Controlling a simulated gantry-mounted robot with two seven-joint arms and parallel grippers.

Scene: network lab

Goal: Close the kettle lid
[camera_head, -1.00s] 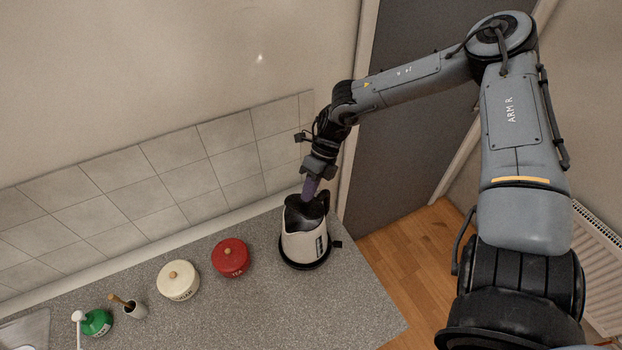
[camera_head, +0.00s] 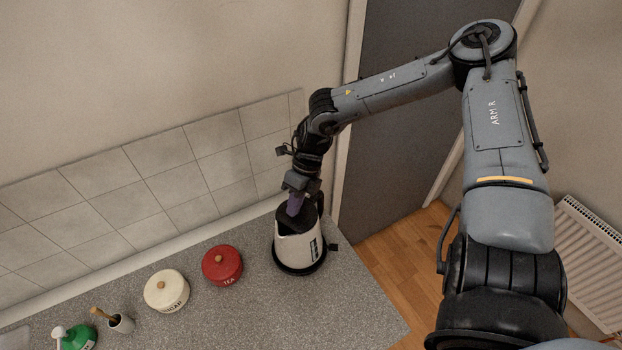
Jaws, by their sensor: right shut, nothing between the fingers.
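The kettle (camera_head: 299,252), with a pale body and black base, stands upright near the right end of the counter. Its dark lid (camera_head: 309,214) shows at the top, beside and behind my right gripper. The lid looks tilted; its exact angle is hard to tell against the dark rim. My left gripper is not in view.
A red tea canister (camera_head: 222,265) stands left of the kettle. Further left are a cream canister (camera_head: 166,291), a small pot (camera_head: 121,324) and a green container (camera_head: 78,338). The tiled wall (camera_head: 180,180) is close behind. The counter in front of the kettle is clear.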

